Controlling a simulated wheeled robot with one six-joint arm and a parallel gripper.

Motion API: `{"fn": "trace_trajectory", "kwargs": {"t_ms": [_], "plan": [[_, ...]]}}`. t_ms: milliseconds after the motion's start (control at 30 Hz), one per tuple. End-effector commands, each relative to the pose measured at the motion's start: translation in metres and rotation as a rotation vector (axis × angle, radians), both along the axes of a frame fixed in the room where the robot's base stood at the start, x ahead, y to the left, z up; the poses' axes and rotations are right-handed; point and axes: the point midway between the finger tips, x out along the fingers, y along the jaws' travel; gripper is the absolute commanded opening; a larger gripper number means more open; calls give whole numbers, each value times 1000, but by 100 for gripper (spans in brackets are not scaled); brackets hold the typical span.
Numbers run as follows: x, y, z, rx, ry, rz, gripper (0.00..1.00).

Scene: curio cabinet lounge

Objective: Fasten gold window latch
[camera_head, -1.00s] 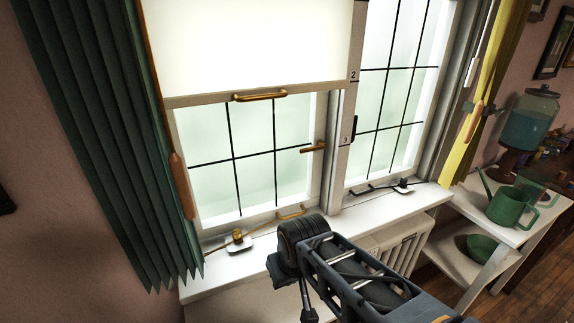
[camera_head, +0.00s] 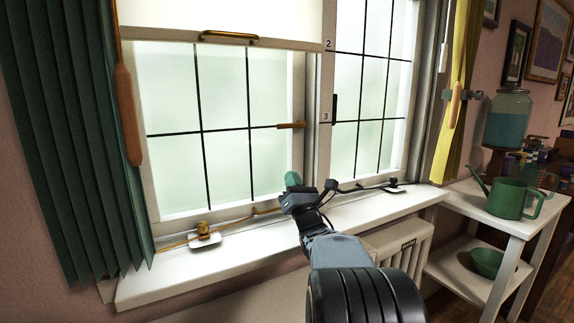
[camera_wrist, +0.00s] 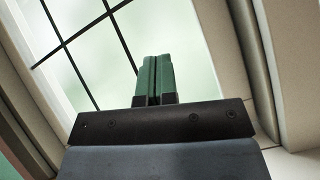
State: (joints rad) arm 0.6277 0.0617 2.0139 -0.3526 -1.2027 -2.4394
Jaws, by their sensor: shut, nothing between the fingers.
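The gold latch handle (camera_head: 290,125) lies level on the right side of the left window's frame, its free end pointing left over the glass. A second, black handle (camera_head: 334,109) stands upright on the right window. My gripper (camera_head: 292,180) is below the gold handle, in front of the left window's lower right corner, apart from the handle in the picture. Its green fingers are shut together with nothing between them; they also show in the wrist view (camera_wrist: 153,77) against glass and frame. The gold handle is not seen in the wrist view.
A white sill (camera_head: 250,245) runs under both windows, with a gold stay (camera_head: 204,236) at left and a dark one (camera_head: 391,187) at right. A pulled-down blind (camera_head: 220,15) has a gold bar. A green curtain (camera_head: 70,150) hangs left; a watering can (camera_head: 510,199) stands right.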

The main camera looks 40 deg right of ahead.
Motion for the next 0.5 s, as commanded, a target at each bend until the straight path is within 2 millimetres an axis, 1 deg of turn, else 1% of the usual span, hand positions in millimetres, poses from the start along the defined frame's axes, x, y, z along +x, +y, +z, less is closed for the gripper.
{"fn": "trace_trajectory", "kwargs": {"t_ms": [33, 100, 233, 367, 500], "plan": [[-4, -6, -11, -69, -27, -34, 0], [-9, -9, -12, -155, -59, -73, 0], [-12, -12, -9, -243, -96, -116, 0], [-4, -14, 2, -268, -108, -127, 0], [13, -16, 20, -268, -108, -127, 0]]}}
